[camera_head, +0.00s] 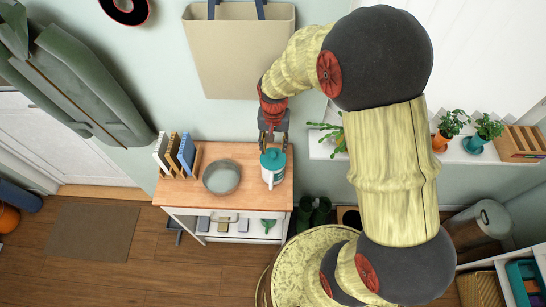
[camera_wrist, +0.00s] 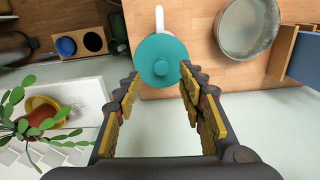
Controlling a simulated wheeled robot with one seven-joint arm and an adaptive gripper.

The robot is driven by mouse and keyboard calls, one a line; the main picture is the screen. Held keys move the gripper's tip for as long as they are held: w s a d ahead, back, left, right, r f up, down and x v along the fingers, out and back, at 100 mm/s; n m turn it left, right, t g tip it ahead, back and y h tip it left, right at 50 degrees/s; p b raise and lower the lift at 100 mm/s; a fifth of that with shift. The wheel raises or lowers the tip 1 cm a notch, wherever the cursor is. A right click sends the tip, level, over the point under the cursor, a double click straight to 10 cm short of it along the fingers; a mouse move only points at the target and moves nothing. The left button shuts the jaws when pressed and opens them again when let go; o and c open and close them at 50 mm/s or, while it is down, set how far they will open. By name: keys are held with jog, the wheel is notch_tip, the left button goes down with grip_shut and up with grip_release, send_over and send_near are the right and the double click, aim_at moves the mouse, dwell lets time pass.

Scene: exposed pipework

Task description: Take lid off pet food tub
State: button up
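The pet food tub (camera_head: 269,177) is white with a side handle and stands upright on the wooden table top. Its round teal lid (camera_head: 272,158) is on it; the lid with a central knob also shows in the wrist view (camera_wrist: 161,60). My gripper (camera_head: 273,147) is at the tub's back side, close to the lid. In the wrist view, its two fingers are spread apart with the lid showing beyond and between the tips. I cannot tell whether a fingertip touches the lid. The tub's body is mostly hidden under the lid in the wrist view, with the white handle (camera_wrist: 159,18) sticking out.
A grey bowl (camera_head: 221,177) stands left of the tub on the table (camera_head: 245,151). Books (camera_head: 186,153) in a wooden holder stand at the table's left end. A white ledge (camera_head: 400,152) with potted plants is right. A beige bag (camera_head: 240,50) hangs on the wall behind.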

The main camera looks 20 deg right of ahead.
aim_at(273, 154)
notch_tip(273, 154, down, 4)
jog(key=shift+a+f, duration=0.1)
jog(key=shift+f, duration=0.15)
jog(key=shift+c, duration=0.4)
jog(key=c, duration=1)
jog(key=shift+o, duration=0.2)
jog(key=shift+r, duration=0.1)
